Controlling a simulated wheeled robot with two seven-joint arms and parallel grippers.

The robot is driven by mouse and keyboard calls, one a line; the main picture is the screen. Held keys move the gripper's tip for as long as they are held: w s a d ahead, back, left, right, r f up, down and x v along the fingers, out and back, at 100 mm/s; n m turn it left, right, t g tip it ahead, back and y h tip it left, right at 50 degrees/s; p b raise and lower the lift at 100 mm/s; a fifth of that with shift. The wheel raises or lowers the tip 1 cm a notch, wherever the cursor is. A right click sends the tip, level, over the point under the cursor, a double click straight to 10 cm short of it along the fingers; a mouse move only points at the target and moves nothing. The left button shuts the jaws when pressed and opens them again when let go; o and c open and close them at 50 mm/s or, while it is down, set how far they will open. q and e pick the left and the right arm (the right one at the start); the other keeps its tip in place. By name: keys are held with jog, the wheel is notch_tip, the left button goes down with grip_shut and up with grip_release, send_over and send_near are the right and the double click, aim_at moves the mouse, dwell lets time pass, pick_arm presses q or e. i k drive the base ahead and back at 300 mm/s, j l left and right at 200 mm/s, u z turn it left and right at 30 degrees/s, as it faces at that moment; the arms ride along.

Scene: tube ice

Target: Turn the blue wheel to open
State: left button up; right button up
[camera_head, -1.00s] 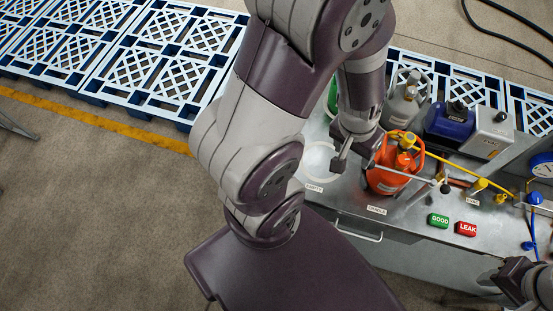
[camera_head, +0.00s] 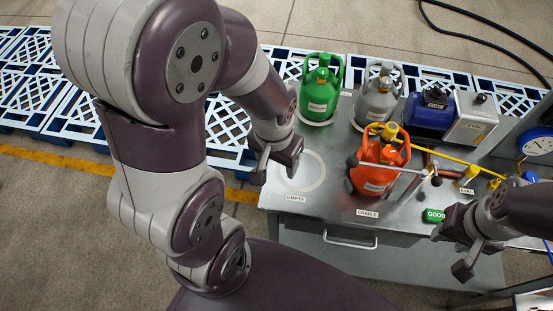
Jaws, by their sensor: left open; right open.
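A small blue part (camera_head: 531,177), possibly the blue wheel, shows just behind my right arm at the right edge; most of that spot is hidden. My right gripper (camera_head: 452,252) is open and empty, over the bench's front edge near the green GOOD block (camera_head: 433,216). My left gripper (camera_head: 278,170) is open and empty, above the bench's left end beside the EMPTY ring (camera_head: 302,171). The orange cylinder (camera_head: 374,176) stands upright at the CRADLE label, with a yellow valve on top and a black-knobbed bar in front of it.
A green cylinder (camera_head: 320,99) and a grey cylinder (camera_head: 378,104) stand at the back of the bench (camera_head: 310,218). A blue pump (camera_head: 430,114), a white-fronted box (camera_head: 470,124) and a blue-rimmed gauge (camera_head: 541,144) are at the right. A yellow hose (camera_head: 450,158) crosses between.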

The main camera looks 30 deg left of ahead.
aim_at(530, 176)
jog(key=z, duration=1.1)
